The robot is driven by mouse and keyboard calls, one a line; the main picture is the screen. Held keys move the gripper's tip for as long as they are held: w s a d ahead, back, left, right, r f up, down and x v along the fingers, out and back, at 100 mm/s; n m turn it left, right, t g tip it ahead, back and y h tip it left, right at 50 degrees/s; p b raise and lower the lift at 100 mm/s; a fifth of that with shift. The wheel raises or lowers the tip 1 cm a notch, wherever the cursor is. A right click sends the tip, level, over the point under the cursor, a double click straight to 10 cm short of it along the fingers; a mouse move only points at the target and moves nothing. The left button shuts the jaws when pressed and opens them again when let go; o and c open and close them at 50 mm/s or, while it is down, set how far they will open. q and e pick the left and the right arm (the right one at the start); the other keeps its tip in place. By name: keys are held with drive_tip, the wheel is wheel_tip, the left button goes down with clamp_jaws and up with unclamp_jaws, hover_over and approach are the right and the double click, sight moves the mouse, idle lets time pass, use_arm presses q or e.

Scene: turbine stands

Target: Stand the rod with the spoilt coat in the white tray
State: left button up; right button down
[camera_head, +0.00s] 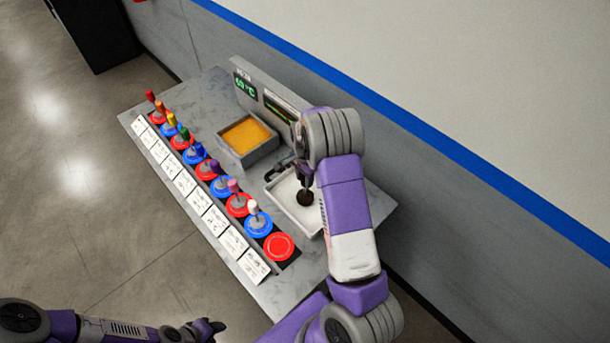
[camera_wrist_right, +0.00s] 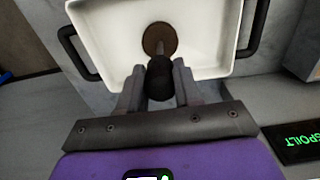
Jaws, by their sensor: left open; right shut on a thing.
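The white tray (camera_head: 282,190) sits on the grey bench, and its bare floor shows in the right wrist view (camera_wrist_right: 105,30). The rod held by my right gripper (camera_wrist_right: 158,88) has a black handle (camera_wrist_right: 160,76) and a round brown end (camera_wrist_right: 159,38). This brown end is over or in the tray; I cannot tell whether it touches the floor. In the head view the dark round end (camera_head: 305,197) shows within the tray, beside my right wrist, which hides part of the tray. My left gripper (camera_head: 214,327) is open and empty at the lower edge, away from the bench.
A row of several rods with coloured handles (camera_head: 186,133) stands in red and blue rings, with white cards (camera_head: 185,182) in front. The nearest red ring (camera_head: 279,246) is empty. An orange-filled pan (camera_head: 247,134) stands behind, near a display (camera_head: 243,86). A sign reads SPOILT (camera_wrist_right: 298,140).

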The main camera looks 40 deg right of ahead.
drive_tip(key=shift+f+b, duration=0.3)
drive_tip(key=shift+f, duration=0.25)
drive_tip(key=c, duration=0.5)
unclamp_jaws()
drive_tip(key=shift+r+p, duration=2.65)
drive_tip(key=shift+r, duration=0.9)
drive_tip(key=shift+f, duration=0.1)
